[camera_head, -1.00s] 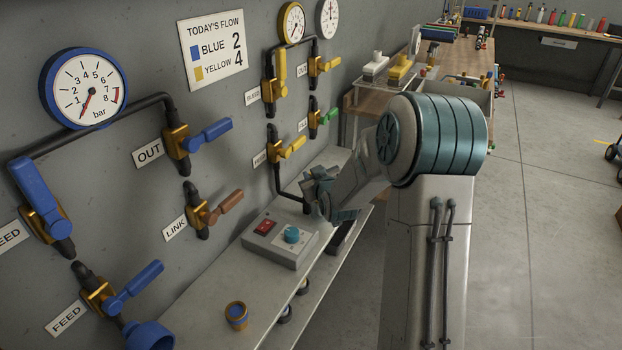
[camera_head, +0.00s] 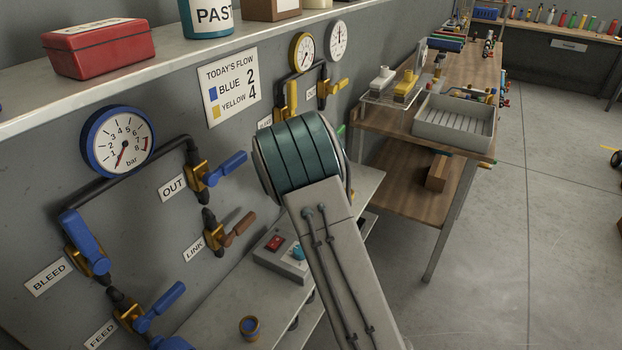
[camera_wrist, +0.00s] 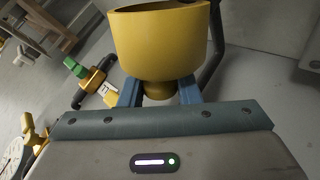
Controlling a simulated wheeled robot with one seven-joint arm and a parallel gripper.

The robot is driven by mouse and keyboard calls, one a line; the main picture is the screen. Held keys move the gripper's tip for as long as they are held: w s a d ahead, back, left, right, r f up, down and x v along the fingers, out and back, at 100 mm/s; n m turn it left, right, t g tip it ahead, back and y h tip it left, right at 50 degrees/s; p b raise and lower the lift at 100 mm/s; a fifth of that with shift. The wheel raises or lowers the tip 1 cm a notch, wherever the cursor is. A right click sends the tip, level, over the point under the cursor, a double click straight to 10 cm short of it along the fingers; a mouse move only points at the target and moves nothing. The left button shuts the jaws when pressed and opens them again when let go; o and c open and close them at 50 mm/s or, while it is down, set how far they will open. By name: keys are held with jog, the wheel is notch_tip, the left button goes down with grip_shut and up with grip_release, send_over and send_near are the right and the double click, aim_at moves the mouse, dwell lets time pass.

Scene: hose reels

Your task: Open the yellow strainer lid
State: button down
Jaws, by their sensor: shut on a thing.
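The yellow strainer lid (camera_wrist: 160,45) fills the upper middle of the wrist view as a wide, smooth yellow cup shape with a narrower round knob. My gripper (camera_wrist: 159,92) has its blue-grey fingers on either side of that knob and is shut on it. The rest of the strainer is not clearly visible. In the head view my own arm hides both the gripper and the lid.
A black pipe (camera_wrist: 213,45) runs close beside the lid. A green-handled valve (camera_wrist: 92,80) is to its left. In the head view, a grey control box (camera_head: 283,258) and a small cup (camera_head: 249,328) stand on the wall bench. Open floor lies at right.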

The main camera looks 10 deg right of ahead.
jog(key=shift+w+a+f+n+g+h+p, duration=0.1)
jog(key=shift+w+a+n+g+h+p, duration=0.3)
jog(key=shift+p, duration=1.55)
jog(key=shift+a+f+p, duration=0.1)
jog(key=shift+f+p, duration=0.15)
jog(key=shift+p, duration=0.35)
jog(key=shift+f+h, duration=0.15)
jog(key=shift+h, duration=0.15)
jog(key=c, duration=1.1)
grip_release()
jog(key=shift+s+a+r, duration=0.2)
jog(key=shift+s+r, duration=0.05)
jog(key=shift+r, duration=0.1)
jog(key=v, duration=1.2)
jog(key=shift+s+r, duration=0.15)
jog(key=shift+r, duration=0.3)
